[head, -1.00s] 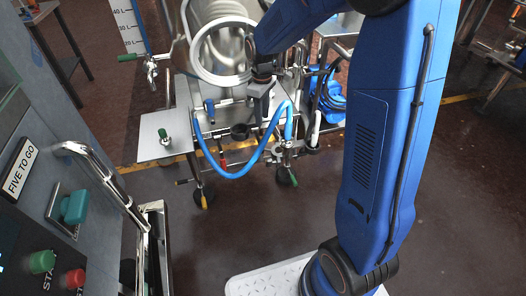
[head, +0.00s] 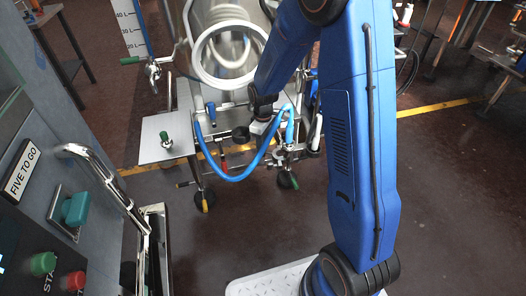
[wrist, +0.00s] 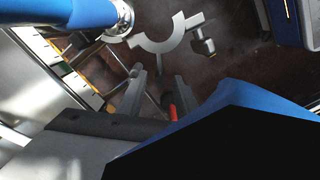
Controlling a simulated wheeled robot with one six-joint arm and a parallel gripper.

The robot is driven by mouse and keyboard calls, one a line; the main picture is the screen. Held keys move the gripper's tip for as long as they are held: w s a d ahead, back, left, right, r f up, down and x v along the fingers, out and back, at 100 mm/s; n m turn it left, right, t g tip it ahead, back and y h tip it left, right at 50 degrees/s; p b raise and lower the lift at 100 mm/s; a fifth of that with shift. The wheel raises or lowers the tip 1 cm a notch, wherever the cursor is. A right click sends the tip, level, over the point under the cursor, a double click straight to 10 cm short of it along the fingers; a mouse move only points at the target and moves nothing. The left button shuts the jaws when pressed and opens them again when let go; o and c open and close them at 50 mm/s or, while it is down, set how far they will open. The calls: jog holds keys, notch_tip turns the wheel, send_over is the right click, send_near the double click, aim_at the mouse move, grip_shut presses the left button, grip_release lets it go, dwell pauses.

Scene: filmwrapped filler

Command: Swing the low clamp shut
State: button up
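The low clamp (wrist: 163,42) shows in the wrist view as a grey curved jaw, swung open beside the shiny metal end of a blue hose (wrist: 95,14). A small fitting sits at the jaw's right end (wrist: 203,42). In the head view, the clamp area (head: 284,152) is at the hose's lower right end, small and partly unclear. My gripper (wrist: 160,92) is open, its two grey fingers apart and below the jaw in the wrist picture, not touching it. A red handle (wrist: 172,112) shows between or beyond the fingers; its depth is unclear. In the head view my arm mostly hides the gripper.
The blue hose (head: 237,179) loops in front of the steel machine. A side plate (head: 165,140) with a green-knobbed fitting juts out left. A control cabinet (head: 40,190) with a chrome rail stands at the near left. Dark floor is open at the lower right.

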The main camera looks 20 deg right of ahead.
jog(key=shift+f, duration=1.6)
jog(key=shift+c, duration=0.6)
grip_shut()
